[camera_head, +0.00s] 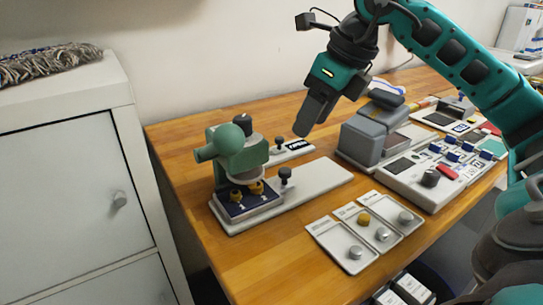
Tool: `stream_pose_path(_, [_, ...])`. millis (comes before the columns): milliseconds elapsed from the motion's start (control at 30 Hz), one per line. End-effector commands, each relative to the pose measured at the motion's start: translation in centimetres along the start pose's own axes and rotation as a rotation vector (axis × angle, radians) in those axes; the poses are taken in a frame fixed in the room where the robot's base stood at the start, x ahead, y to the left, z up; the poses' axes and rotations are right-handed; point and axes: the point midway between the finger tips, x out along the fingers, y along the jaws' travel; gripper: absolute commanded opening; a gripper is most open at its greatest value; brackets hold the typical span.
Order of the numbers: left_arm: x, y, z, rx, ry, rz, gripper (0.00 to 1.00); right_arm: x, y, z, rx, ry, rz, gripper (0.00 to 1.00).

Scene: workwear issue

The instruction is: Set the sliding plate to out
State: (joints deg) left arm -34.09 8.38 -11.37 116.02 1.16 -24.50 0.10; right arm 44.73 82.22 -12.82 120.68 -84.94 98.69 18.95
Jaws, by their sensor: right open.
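A green press (236,150) with a rounded knob stands on a pale base plate (318,180) at the left of the wooden table. Under its head lies a dark blue plate (250,207) with two brass pieces and the marks 1 and 2, at the left end of the base. It looks like the sliding plate. A black knob (286,174) stands on the base just right of it. My right gripper (308,122) is open and empty, above the table behind and right of the press, apart from it. My left gripper is not in view.
Three small trays (329,251) with metal buttons lie at the front. A small plate (294,155) with a black knob is behind the press. A grey machine (362,141) and a control panel (403,181) stand to the right. A white cabinet (65,190) borders the table's left.

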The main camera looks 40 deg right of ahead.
Motion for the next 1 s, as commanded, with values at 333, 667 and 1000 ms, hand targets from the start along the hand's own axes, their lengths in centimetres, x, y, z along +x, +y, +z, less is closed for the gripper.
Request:
stream_pose_path(333, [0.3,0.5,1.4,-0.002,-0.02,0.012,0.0,4.5,-0.4,-0.3,0.003,0.009,-0.016,0.54])
stream_pose_path(667, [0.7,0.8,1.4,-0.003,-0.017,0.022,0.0,10.7,-0.4,-0.3,0.003,0.007,-0.015,0.54])
stream_pose_path(1000, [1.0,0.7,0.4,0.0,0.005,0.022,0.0,12.7,-0.5,-0.2,0.003,0.004,-0.016,0.54])
